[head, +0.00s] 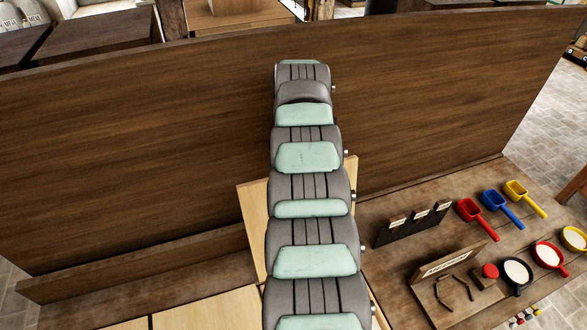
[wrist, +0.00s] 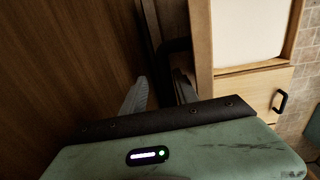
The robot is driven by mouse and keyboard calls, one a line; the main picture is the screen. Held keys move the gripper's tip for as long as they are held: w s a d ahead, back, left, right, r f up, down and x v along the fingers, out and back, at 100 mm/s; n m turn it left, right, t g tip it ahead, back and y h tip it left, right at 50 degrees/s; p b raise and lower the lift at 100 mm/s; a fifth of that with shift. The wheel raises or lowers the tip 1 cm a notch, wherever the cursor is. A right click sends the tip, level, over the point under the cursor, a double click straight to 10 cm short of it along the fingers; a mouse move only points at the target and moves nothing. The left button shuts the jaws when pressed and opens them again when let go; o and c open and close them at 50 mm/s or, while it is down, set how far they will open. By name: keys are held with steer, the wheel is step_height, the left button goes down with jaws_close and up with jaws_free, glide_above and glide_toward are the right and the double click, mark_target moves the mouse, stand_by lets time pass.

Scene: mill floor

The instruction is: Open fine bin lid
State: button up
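In the wrist view my gripper (wrist: 160,92) has its two grey fingers apart, with a dark gap between them. A black bent handle (wrist: 176,46) shows just beyond the fingers, close to the right one; I cannot tell whether they touch. The handle's far end and what it is fixed to are in shadow, and I cannot tell which lid it belongs to. In the head view my arm covers the middle and hides the gripper. Pale wooden lids or box tops (head: 257,225) show only in part beside and behind my arm.
A pale wooden frame around a white panel (wrist: 250,32) stands right of the fingers, above a front with a black pull (wrist: 280,101). A tall brown board (head: 150,130) spans the back. Red (head: 478,219), blue (head: 502,208) and yellow (head: 525,198) scoops lie right, near filled bowls.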

steer(key=r+p, duration=0.2)
steer(key=r, duration=0.5)
steer(key=shift+s+r, duration=0.2)
